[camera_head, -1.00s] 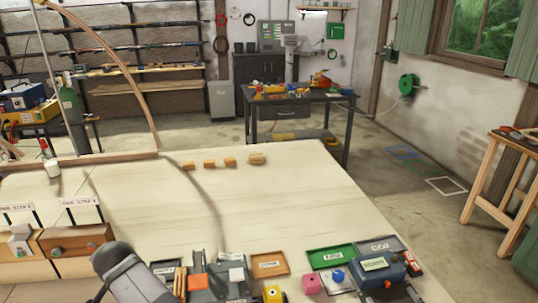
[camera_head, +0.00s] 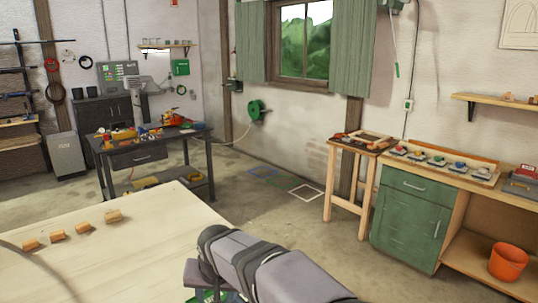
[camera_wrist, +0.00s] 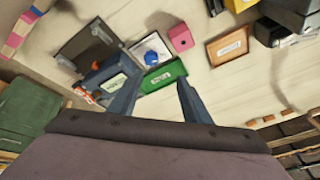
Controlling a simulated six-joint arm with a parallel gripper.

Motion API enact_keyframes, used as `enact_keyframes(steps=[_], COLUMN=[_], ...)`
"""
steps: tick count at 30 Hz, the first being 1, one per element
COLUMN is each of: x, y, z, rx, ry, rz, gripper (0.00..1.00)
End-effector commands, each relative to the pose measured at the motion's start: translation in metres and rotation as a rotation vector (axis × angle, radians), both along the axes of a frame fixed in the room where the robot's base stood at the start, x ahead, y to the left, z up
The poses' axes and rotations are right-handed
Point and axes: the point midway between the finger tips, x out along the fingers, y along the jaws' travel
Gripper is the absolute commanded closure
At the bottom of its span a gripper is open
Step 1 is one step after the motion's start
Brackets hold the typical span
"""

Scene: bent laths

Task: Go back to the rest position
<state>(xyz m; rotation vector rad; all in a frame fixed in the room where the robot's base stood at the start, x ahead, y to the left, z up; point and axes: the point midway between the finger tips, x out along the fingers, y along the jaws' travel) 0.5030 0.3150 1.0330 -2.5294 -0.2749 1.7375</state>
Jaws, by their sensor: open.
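My gripper (camera_wrist: 155,84) is open in the wrist view, with its two fingers apart and nothing held between them. It hangs above the pale worktable (camera_wrist: 195,70). A green tray (camera_wrist: 165,74) shows just beyond and between the fingers. A blue and grey device (camera_wrist: 110,82) is beside the left finger, partly hidden by it. In the head view my arm crosses the bottom of the picture beside the table's near right part, and the gripper itself is not visible there.
Around the gripper are a dark tray (camera_wrist: 85,50), a pink cube (camera_wrist: 181,38) and a wood-rimmed tray (camera_wrist: 228,45). Several wooden blocks (camera_head: 113,216) sit on the worktable. A green cabinet (camera_head: 410,220) with an orange bucket (camera_head: 508,262) stands right; open floor lies between.

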Motion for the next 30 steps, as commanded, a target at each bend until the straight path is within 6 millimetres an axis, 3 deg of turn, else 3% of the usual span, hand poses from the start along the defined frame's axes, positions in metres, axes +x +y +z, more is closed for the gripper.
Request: enact_keyframes(steps=[1,6,12,15,22,25,30], x=[-0.002,-0.033,-0.101,-0.14,-0.205,-0.218,-0.223], y=[-0.037,-0.141,-0.24,-0.274,-0.31,-0.315,-0.316], z=[-0.003,-0.025,-0.051,-0.063,-0.082,-0.086,-0.088], rx=[-0.027,-0.105,-0.158,-0.17,-0.173,-0.171,-0.171], ry=[0.021,0.103,0.212,0.265,0.344,0.36,0.366], rz=[-0.019,-0.043,-0.068,-0.076,-0.083,-0.082,-0.081], gripper=[0.56,0.56,0.56,0.56,0.56,0.56,0.56])
